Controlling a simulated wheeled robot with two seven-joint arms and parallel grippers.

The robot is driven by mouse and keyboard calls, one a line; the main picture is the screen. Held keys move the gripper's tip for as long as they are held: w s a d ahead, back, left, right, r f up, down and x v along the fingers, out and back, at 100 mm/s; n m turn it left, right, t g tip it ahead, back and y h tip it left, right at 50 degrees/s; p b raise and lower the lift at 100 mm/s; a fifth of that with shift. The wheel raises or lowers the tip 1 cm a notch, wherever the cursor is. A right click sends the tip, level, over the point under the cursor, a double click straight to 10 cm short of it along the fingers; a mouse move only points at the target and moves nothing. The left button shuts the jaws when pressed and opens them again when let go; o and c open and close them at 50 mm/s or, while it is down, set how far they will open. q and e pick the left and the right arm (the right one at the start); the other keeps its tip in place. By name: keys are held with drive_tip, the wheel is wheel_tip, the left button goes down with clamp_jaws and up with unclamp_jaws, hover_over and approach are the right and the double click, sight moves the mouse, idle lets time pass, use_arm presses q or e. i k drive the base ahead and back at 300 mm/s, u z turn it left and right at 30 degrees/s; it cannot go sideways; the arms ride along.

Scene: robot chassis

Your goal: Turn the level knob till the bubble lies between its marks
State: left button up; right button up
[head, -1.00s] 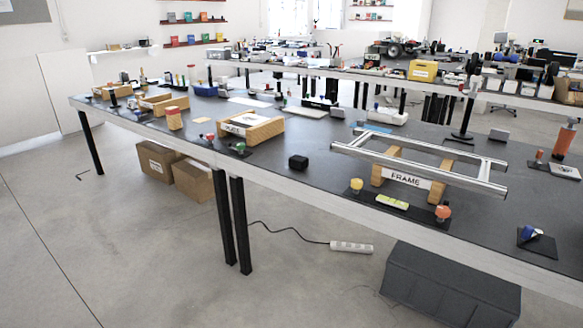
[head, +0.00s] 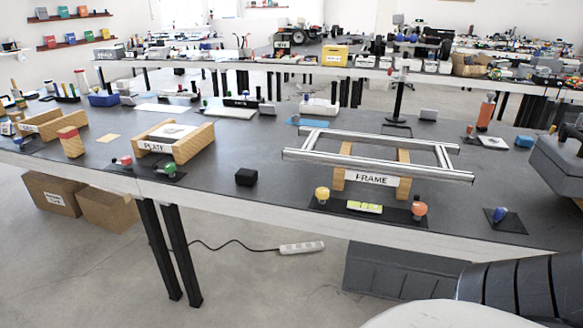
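A yellow-green level vial (head: 364,207) lies on a dark base plate (head: 390,215) at the front edge of the table. The bubble and its marks are too small to make out. A yellow knob (head: 322,194) stands left of the vial and an orange knob (head: 419,209) stands right of it. Behind them a metal frame (head: 375,160) rests on wooden blocks with a sign reading FRAME (head: 371,179). Neither of my grippers is in view. Dark grey parts at the right edge and lower right look like my own arm.
A black cube (head: 246,177) stands left of the level. A wooden holder (head: 175,140) marked PLATE is farther left, with red and green knobs before it. A blue knob (head: 500,214) on a dark pad is to the right. The table between has clear room.

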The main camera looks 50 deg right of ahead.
sight(322, 193)
drive_tip(key=z, duration=0.5)
drive_tip(key=i, duration=0.85)
drive_tip(key=z, duration=0.75)
